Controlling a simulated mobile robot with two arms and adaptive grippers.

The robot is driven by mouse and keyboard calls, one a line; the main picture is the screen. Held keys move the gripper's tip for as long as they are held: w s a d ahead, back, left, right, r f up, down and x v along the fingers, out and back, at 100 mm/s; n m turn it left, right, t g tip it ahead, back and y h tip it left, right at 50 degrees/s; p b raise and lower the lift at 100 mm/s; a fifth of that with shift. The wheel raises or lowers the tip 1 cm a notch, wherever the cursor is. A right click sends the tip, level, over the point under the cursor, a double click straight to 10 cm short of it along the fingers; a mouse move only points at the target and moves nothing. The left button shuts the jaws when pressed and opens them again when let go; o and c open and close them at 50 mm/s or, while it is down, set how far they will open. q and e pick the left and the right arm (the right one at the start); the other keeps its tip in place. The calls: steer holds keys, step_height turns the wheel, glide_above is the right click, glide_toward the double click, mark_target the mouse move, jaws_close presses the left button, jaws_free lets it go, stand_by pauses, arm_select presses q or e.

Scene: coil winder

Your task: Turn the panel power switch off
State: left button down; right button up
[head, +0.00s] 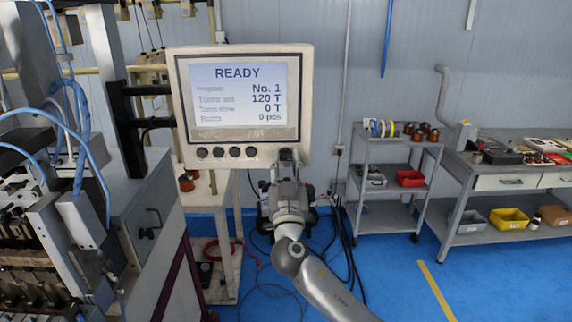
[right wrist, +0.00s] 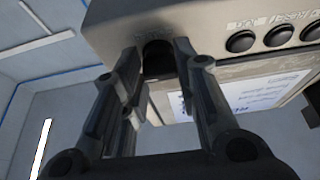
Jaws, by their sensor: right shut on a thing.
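The control panel (head: 244,105) is a beige box with a lit screen that reads READY, No. 1, 120 T, 0 T and 0 pcs. The panel power switch (right wrist: 157,58) shows in the right wrist view as a dark knob at the panel's corner, between my fingers. My right gripper (head: 288,158) is at the panel's lower right corner and hides the switch in the head view. In the right wrist view the fingers of my right gripper (right wrist: 157,48) are on either side of the knob, shut on it. My left gripper is not in view.
Several dark round buttons (head: 234,152) line the panel's lower edge, left of my gripper. The coil winder (head: 60,220) fills the left side. A grey cart (head: 390,190) and a workbench (head: 500,178) stand to the right. Cables (head: 345,240) hang behind my arm.

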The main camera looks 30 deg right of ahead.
steer(key=shift+n, duration=0.6)
steer(key=shift+c, duration=0.3)
steer(key=shift+d+n+t+y, duration=0.1)
steer(key=shift+n+t+y, duration=0.2)
steer(key=shift+n+y, duration=0.5)
steer(key=n, duration=0.2)
steer(key=n+y, duration=0.1)
steer(key=n, duration=0.1)
steer(key=shift+s+r+t+y+p, duration=0.1)
steer(key=shift+r+t+y+p, duration=0.1)
steer(key=shift+t+y+p, duration=0.15)
steer(key=n+y+p, duration=0.1)
steer(key=n+p, duration=0.1)
steer(key=n, duration=0.1)
steer(key=n+g+y+p, duration=0.1)
steer(key=n+y+p, duration=0.1)
steer(key=n+p, duration=0.1)
steer(key=n+y+p, duration=0.1)
steer(key=n+p, duration=0.2)
steer(key=n, duration=0.1)
steer(key=shift+s+d+r+y, duration=0.1)
steer(key=shift+d+r+y, duration=0.15)
steer(key=shift+r, duration=0.05)
steer(key=shift+n+g+p, duration=0.35)
steer(key=shift+n+p, duration=0.15)
steer(key=shift+n, duration=0.7)
steer(key=shift+f+n+g+y, duration=0.1)
steer(key=shift+n+g+y, duration=0.45)
steer(key=shift+n, duration=0.95)
steer(key=o, duration=1)
